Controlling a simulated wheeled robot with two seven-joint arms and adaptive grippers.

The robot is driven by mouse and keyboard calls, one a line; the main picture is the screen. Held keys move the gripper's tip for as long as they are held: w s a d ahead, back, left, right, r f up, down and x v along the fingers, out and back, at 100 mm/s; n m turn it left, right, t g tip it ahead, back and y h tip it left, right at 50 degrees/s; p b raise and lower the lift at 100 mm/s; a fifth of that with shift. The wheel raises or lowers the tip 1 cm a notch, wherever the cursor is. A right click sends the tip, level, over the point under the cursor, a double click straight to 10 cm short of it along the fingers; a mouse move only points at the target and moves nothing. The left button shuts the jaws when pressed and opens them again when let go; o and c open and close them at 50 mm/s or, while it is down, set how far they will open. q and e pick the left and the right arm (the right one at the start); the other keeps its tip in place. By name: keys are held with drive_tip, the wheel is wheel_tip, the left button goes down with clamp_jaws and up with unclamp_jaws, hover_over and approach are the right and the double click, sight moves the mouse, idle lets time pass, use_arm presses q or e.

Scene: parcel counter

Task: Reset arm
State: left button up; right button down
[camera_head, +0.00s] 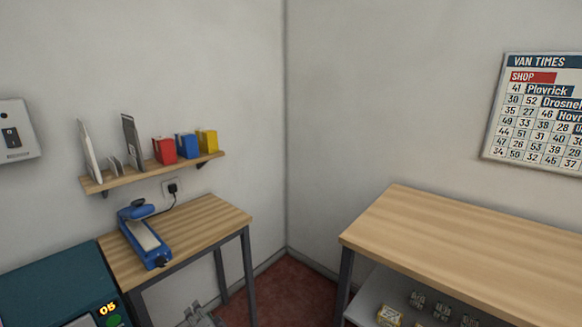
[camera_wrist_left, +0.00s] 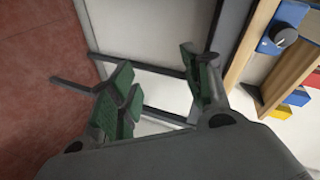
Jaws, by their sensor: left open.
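My left gripper (camera_head: 201,315) shows at the bottom edge of the head view, mostly cut off, low in front of the small wooden table. In the left wrist view its green-padded fingers (camera_wrist_left: 157,75) stand apart with nothing between them. Beyond them are dark table legs, the pale wall and the red floor. My right gripper is in neither view.
The small table (camera_head: 205,222) holds a blue sealing device (camera_head: 145,240). A wall shelf (camera_head: 150,172) carries red, blue and yellow boxes. A teal machine (camera_head: 45,290) stands at lower left. A long wooden counter (camera_head: 470,245) stands right, with red floor (camera_head: 295,290) between.

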use_arm(q)
drive_tip(key=s+f+g+h+p, duration=0.2)
drive_tip(key=s+f, duration=0.4)
drive_tip(key=f, duration=0.4)
drive_tip(key=s+d+f+m+g+h+p, duration=0.1)
drive_tip(key=s+f+g+h+p, duration=0.1)
drive_tip(key=s+f, duration=0.6)
drive_tip(key=s+f+g+h+p, duration=0.15)
drive_tip(key=s+f, duration=0.25)
drive_tip(key=f, duration=0.7)
drive_tip(key=s+a+f+n+g+p, duration=0.1)
drive_tip(key=s+f+p, duration=0.1)
drive_tip(key=s, duration=0.8)
drive_tip(key=s+a+f+n+g+h+p, duration=0.1)
drive_tip(key=s+f, duration=0.4)
drive_tip(key=s, duration=0.5)
drive_tip(key=s+a+f+n+g+h+p, duration=0.1)
drive_tip(key=s+a+f+n+g+p, duration=0.1)
drive_tip(key=s, duration=0.9)
drive_tip(key=shift+a+f+p, duration=0.3)
drive_tip(key=shift+f, duration=0.5)
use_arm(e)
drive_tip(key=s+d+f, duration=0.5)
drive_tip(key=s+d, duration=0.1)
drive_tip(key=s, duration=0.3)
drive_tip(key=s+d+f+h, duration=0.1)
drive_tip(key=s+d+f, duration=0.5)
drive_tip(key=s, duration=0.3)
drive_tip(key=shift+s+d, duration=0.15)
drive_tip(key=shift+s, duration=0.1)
